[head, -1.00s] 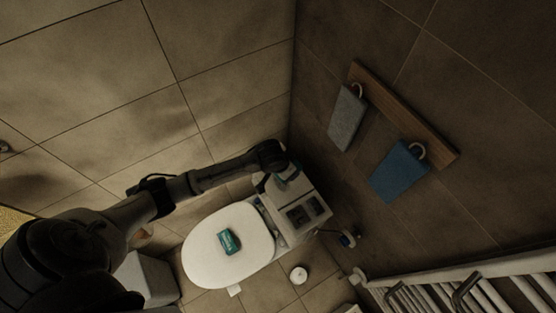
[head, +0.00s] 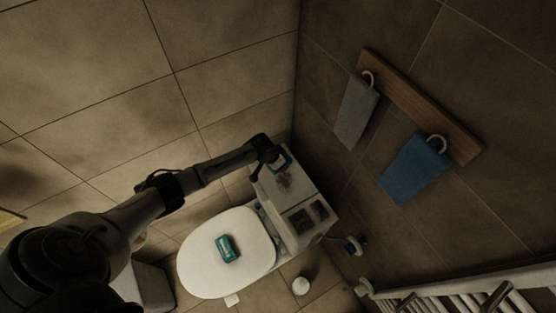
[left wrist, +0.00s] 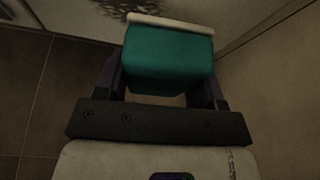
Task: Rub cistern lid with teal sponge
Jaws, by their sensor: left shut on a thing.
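My left gripper (head: 270,156) is shut on the teal sponge (head: 282,162) at the upper end of the cistern lid (head: 297,190) in the head view. The left wrist view shows the teal sponge (left wrist: 168,58), with a pale layer on its far side, between the two fingers (left wrist: 165,92). A dark smudge (head: 285,181) marks the lid beside the sponge. It also shows at the top of the left wrist view (left wrist: 105,7). I cannot tell whether the sponge touches the lid. My right gripper is not in view.
A teal packet (head: 227,247) lies on the closed white toilet seat lid (head: 205,265). Dark square items (head: 301,220) sit on the cistern's lower end. A grey towel (head: 356,112) and a blue towel (head: 414,168) hang on the wall. A white radiator (head: 470,287) is at lower right.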

